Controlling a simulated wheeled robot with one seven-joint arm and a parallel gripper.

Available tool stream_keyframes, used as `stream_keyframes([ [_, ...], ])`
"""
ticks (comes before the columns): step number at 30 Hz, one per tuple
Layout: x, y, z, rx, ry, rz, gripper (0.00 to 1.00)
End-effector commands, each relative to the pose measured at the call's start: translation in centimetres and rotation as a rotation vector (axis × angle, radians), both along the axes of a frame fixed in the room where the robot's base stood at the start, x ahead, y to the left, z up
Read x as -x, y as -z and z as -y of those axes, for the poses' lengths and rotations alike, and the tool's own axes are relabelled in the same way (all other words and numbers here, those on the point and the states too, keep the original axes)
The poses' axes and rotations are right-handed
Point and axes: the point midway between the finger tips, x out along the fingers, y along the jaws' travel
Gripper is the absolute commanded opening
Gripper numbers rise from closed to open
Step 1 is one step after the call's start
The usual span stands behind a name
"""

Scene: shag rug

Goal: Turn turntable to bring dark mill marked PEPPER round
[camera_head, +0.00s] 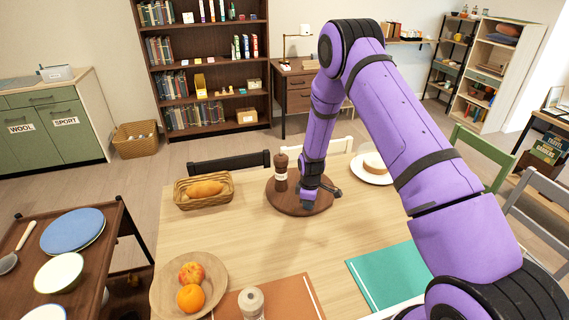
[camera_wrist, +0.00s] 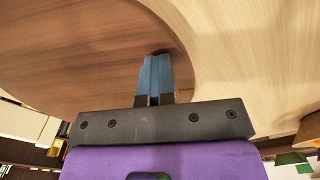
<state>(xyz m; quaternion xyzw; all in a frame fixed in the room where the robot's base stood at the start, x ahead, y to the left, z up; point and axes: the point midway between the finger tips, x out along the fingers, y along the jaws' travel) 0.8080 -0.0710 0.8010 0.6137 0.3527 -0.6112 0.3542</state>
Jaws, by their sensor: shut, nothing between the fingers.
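The round brown turntable (camera_head: 279,204) lies on the light wood table, and its rim and surface show in the wrist view (camera_wrist: 60,60). A dark brown mill (camera_head: 281,173) stands upright on the turntable's left back part. No lettering is legible on it. My gripper (camera_head: 307,207) points down at the turntable's front right part, right of the mill and apart from it. In the wrist view my gripper's blue-grey fingers (camera_wrist: 156,66) are shut together, empty, close over the turntable near its edge. A dark patch shows at their tips; I cannot tell contact. My arm hides part of the turntable's right side.
A bread basket (camera_head: 204,190) stands left of the turntable and a white plate (camera_head: 372,170) right of it. A fruit bowl (camera_head: 166,297), a pale shaker (camera_head: 251,303), an orange mat (camera_head: 285,299) and a teal mat (camera_head: 391,275) lie nearer. Bare tabletop lies between.

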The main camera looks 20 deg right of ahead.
Motion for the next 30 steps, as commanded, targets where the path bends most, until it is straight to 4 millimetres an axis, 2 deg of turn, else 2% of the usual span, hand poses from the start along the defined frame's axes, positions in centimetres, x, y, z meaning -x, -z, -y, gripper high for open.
stream_keyframes([
  [1, 0.8, 0.5, 0.1, 0.000, 0.002, -0.018, 0.00],
  [14, 0.8, 0.5, 0.2, 0.001, 0.002, -0.019, 0.00],
  [30, 0.8, 0.5, 1.7, 0.000, 0.003, -0.018, 0.00],
])
